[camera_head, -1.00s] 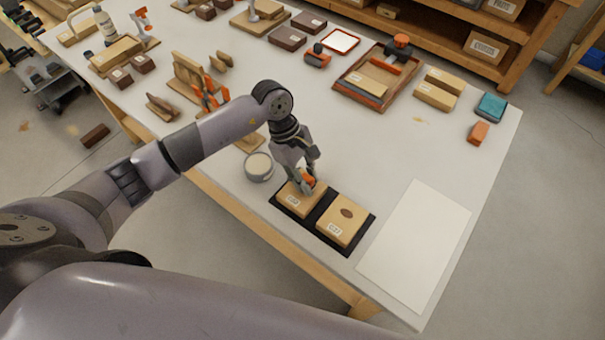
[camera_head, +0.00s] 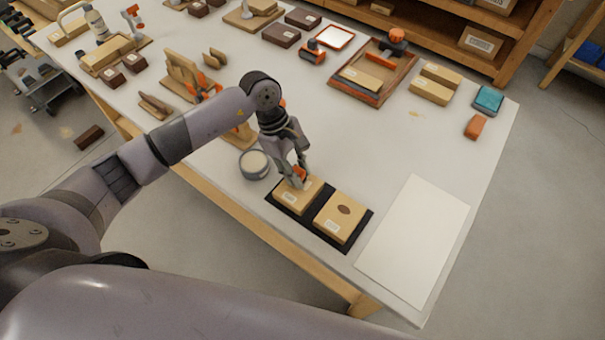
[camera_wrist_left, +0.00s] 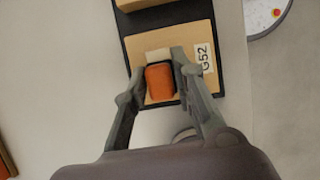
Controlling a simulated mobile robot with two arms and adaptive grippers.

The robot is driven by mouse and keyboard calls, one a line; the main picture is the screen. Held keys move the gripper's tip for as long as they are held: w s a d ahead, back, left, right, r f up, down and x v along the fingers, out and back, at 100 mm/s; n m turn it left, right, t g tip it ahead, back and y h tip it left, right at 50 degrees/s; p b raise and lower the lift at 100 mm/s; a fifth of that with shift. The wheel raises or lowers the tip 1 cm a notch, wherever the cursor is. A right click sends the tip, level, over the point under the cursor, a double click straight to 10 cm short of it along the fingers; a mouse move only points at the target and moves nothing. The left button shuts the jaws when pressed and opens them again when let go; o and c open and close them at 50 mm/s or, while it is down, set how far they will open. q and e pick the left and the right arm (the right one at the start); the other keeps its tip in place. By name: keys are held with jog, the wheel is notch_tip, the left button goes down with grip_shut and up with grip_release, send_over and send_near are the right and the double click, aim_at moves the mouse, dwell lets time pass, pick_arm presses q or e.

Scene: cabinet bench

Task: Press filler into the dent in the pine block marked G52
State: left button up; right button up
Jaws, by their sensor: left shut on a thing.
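The pine block marked G52 (camera_wrist_left: 185,40) lies on a black mat (camera_wrist_left: 133,75) and its label reads G52 in the left wrist view. In the head view it is the left block (camera_head: 312,190) of two. My left gripper (camera_head: 299,180) is over it, shut on an orange-handled tool (camera_wrist_left: 160,84) with a pale flat end (camera_wrist_left: 158,54). The pale end is over the block's face; whether it touches cannot be told. The dent in this block is hidden by tool and fingers. A round grey tin (camera_head: 255,164) with pale contents stands just left of the mat. My right gripper is out of view.
A second pine block (camera_head: 335,228) with a dark oval spot shares the mat. A white sheet (camera_head: 415,240) lies to the right. Wooden stands (camera_head: 188,80), a tray (camera_head: 365,92) and other blocks fill the back. The table's middle right is clear.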

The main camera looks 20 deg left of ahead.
pick_arm(q)
jog(key=shift+r, duration=0.1)
jog(key=shift+r+p, duration=1.15)
jog(key=shift+r, duration=1.8)
